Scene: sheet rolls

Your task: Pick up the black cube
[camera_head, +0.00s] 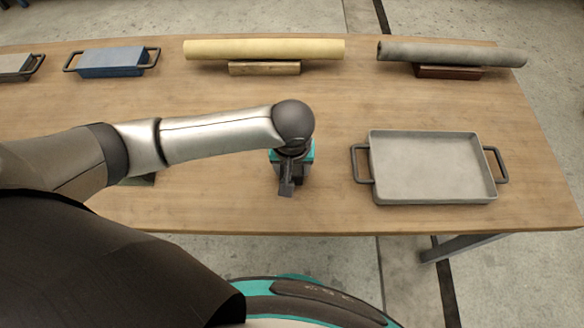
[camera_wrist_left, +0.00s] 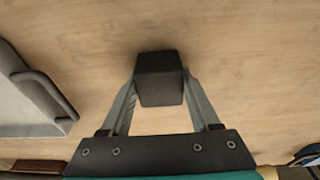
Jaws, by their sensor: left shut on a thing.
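The black cube (camera_wrist_left: 160,79) sits between the two fingers of my left gripper in the left wrist view. My left gripper (camera_wrist_left: 161,90) is shut on it, with a finger against each side. In the head view my left gripper (camera_head: 286,190) points down over the wooden table, left of the grey tray. The cube is hard to tell from the dark gripper there. I cannot tell whether the cube touches the table or is just above it. My right gripper is not in view.
The grey tray (camera_head: 432,136) with side handles stands on the table (camera_head: 220,200) to the right. At the back are a yellow roll (camera_head: 264,49) on a wooden block, a grey roll (camera_head: 452,53) on a reddish block, and a blue handled block (camera_head: 111,62). The middle is clear.

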